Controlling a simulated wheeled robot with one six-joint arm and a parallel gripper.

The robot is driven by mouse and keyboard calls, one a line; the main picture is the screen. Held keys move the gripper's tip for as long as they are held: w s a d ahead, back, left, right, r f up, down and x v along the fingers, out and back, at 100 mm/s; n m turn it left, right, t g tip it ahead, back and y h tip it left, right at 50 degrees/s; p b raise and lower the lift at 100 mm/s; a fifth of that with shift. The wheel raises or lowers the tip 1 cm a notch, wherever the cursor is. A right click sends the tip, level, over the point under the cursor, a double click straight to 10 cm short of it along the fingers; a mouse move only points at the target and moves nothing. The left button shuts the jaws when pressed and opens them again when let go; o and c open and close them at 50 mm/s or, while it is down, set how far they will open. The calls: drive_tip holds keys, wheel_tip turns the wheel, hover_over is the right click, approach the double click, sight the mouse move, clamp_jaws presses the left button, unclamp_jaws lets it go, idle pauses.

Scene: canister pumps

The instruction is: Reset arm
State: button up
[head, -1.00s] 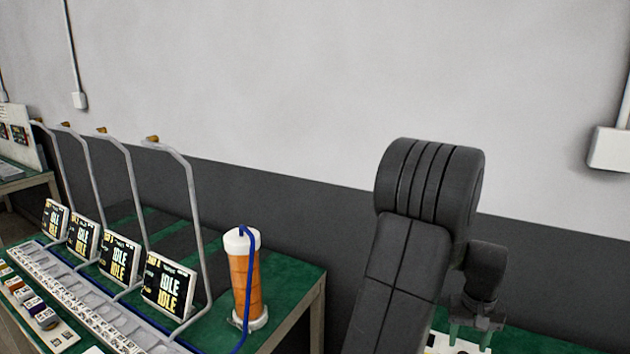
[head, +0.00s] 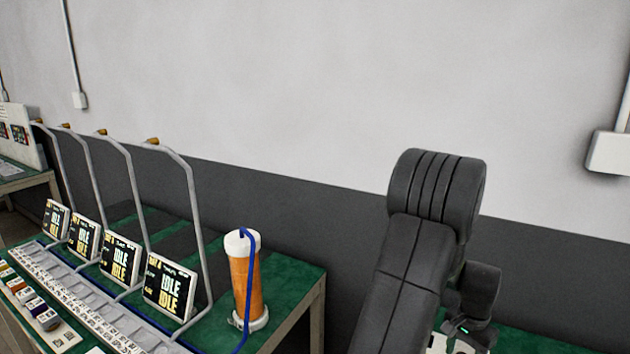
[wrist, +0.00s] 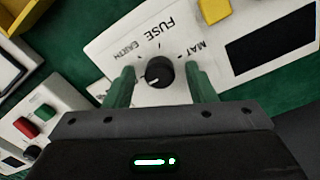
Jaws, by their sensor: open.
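My gripper (wrist: 162,75) is open in the wrist view, its two green fingers apart. Between them, beyond the tips, is a black knob (wrist: 160,72) with a white mark on a white panel (wrist: 118,48). The panel is printed with EARTH, FUSE and MAT. The fingers stand on either side of the knob with gaps, and nothing is held. I cannot tell how far above the panel the fingertips are. In the head view my arm is raised at the elbow and folds down at the right; the fingers cannot be made out there.
The wrist view shows a box with red and green buttons (wrist: 27,128) at left and a yellow block (wrist: 214,12). In the head view a green-topped bench (head: 300,285) bears several IDLE screens, bent poles and an orange cylinder (head: 246,285). A grey wall stands behind.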

drive_tip(key=m+p, duration=0.1)
drive_tip(key=m, duration=0.4)
drive_tip(key=shift+r, duration=0.1)
wheel_tip(320, 180, up, 8)
drive_tip(key=shift+w+r, duration=0.1)
drive_tip(key=shift+r, duration=0.05)
idle(0.4)
